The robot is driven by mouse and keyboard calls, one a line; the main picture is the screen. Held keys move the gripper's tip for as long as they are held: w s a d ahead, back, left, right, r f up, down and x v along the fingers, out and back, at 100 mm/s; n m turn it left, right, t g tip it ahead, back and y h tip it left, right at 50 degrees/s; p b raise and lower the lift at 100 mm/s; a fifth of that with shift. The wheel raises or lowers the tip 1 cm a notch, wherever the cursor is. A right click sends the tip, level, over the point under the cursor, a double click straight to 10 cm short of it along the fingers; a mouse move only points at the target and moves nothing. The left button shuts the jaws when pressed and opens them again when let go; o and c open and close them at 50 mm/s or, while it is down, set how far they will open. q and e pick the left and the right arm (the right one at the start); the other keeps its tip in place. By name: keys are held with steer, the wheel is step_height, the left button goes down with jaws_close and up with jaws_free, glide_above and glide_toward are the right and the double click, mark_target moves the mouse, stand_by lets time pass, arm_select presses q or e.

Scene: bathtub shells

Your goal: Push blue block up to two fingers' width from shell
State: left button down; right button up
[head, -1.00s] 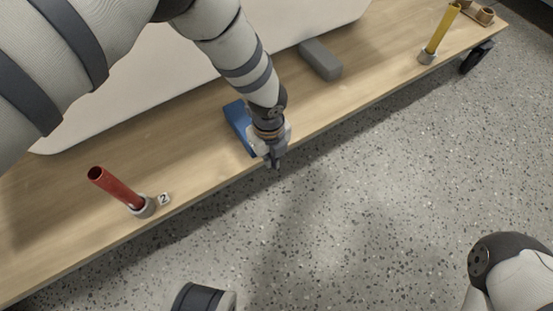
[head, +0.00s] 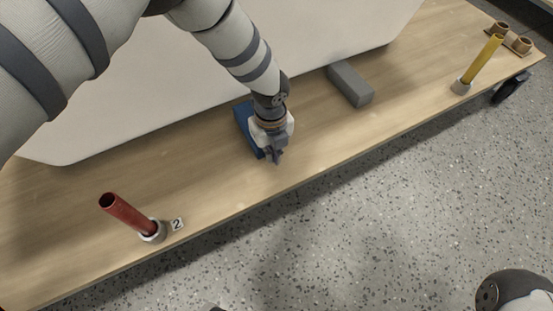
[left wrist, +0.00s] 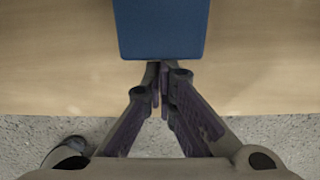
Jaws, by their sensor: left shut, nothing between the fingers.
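The blue block (head: 242,118) lies on the wooden platform, its far end close to the lower edge of the white shell (head: 120,100). My arm partly covers the block, and the exact gap to the shell is hard to judge. My left gripper (head: 276,158) is shut and empty, low over the wood at the block's near end. In the left wrist view the block (left wrist: 162,28) shows its near face just ahead of the closed fingertips (left wrist: 162,68); they look at or nearly at it, contact unclear. My right gripper is not in view.
A grey block (head: 350,84) lies right of the blue one near the shell. A red tube (head: 128,214) stands tilted at left beside a marker "2" (head: 177,224). A yellow tube (head: 482,62) stands at far right. The platform's front edge borders open speckled floor (head: 400,200).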

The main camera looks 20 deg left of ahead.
arm_select(q)
steer(key=shift+w+a+f+b, duration=0.3)
steer(key=shift+w+a, duration=0.25)
steer(key=shift+a, duration=0.2)
steer(key=shift+w+a+r, duration=0.2)
steer(key=shift+a+r, duration=0.05)
steer(key=shift+s+d+r, duration=0.1)
steer(key=shift+d, duration=0.05)
